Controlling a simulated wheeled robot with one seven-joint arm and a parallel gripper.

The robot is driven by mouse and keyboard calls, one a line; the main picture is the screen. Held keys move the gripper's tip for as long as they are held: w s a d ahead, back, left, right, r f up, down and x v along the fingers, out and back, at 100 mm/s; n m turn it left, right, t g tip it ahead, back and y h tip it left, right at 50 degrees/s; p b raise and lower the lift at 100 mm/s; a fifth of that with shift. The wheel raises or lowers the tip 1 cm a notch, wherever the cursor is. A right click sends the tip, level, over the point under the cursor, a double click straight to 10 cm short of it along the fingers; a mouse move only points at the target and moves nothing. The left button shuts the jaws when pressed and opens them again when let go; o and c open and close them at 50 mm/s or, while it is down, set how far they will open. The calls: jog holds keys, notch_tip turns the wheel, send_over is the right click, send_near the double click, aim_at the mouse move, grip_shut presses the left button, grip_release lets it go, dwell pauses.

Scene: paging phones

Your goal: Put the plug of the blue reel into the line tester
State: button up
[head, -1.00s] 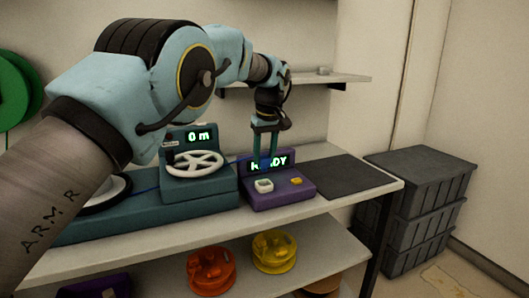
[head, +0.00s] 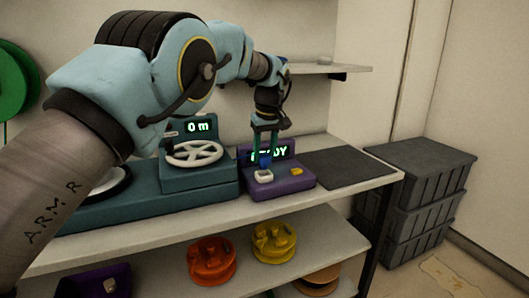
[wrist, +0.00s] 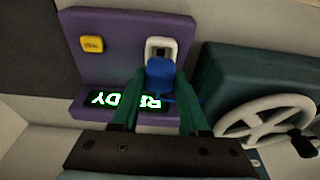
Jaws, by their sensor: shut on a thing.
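The purple line tester (head: 278,181) stands on the upper shelf, its screen lit with "READY". It has a white-framed socket (head: 264,176) and a yellow button (head: 296,171); the wrist view shows the socket (wrist: 160,46) and button (wrist: 91,44) too. My gripper (head: 265,148) is above the tester, fingers pointing down, shut on the blue plug (head: 265,160). In the wrist view the plug (wrist: 160,76) sits between my gripper's green fingers (wrist: 158,100) and overlaps the socket's near edge. I cannot tell whether it touches the socket. A thin blue cord runs from the plug toward the teal machine.
The teal machine (head: 190,183) with a white handwheel (head: 194,153) and "0 m" display stands left of the tester. A dark mat (head: 345,167) lies at right. Orange (head: 211,262) and yellow (head: 274,243) reels sit on the lower shelf. Grey crates (head: 415,200) stand at right.

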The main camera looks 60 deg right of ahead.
jog(key=shift+f, duration=1.25)
dwell(1.1)
jog(key=o, duration=1.5)
jog(key=shift+o, duration=0.2)
notch_tip(320, 180, up, 9)
jog(key=p, duration=0.8)
jog(key=shift+s, duration=0.1)
